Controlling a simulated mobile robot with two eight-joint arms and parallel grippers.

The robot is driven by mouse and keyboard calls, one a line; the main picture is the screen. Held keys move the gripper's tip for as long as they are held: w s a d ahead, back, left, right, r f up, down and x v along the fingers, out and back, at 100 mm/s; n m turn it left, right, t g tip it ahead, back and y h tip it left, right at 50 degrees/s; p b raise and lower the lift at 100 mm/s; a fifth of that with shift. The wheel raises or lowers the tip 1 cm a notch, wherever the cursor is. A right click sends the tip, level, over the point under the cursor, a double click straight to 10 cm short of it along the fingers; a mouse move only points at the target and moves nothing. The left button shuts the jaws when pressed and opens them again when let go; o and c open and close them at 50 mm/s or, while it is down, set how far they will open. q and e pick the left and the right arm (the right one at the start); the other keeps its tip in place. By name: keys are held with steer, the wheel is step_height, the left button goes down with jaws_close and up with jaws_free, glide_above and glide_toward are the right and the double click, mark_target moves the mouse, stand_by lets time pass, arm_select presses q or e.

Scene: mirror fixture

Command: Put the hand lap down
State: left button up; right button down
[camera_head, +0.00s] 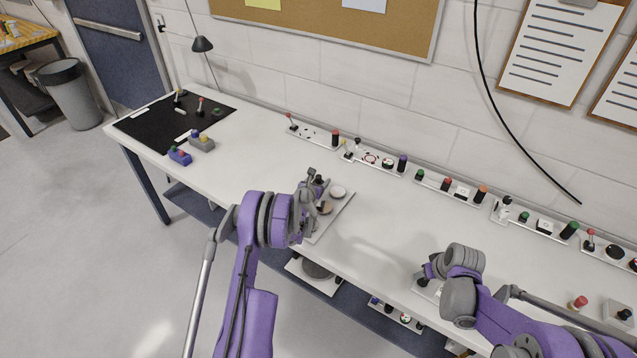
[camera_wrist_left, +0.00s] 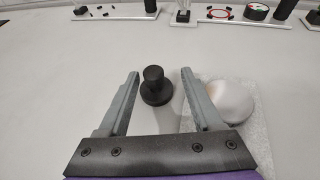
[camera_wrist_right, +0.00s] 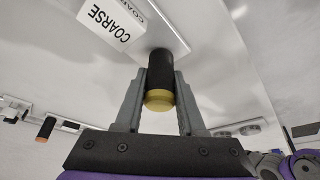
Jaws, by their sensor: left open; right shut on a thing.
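A black knobbed piece (camera_wrist_left: 155,88), which looks like the hand lap, shows between the spread fingers of my left gripper (camera_wrist_left: 158,90) in the left wrist view. The fingers are apart from it on both sides; I cannot tell what its base rests on. A pale round disc (camera_wrist_left: 230,101) lies on a light board (camera_wrist_left: 262,128) to its right. In the head view my left gripper (camera_head: 314,194) is over the left side of this board (camera_head: 341,215) and partly hides it. My right gripper (camera_wrist_right: 160,92) is shut on a black knob with a yellow end (camera_wrist_right: 159,98), at a white plate marked COARSE.
A row of panels with coloured knobs (camera_head: 452,188) runs along the wall. A black mat (camera_head: 150,125) and small colour-topped blocks (camera_head: 180,156) are at the far left. A red-topped knob (camera_head: 578,302) stands at the right. The bench left of the board is clear.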

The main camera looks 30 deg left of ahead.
arm_select(q)
steer(key=shift+a+x, duration=0.15)
steer(key=shift+x, duration=1.2)
steer(key=shift+a+x, duration=0.2)
steer(key=shift+x, duration=1.15)
steer(key=shift+s, duration=0.15)
jaws_close()
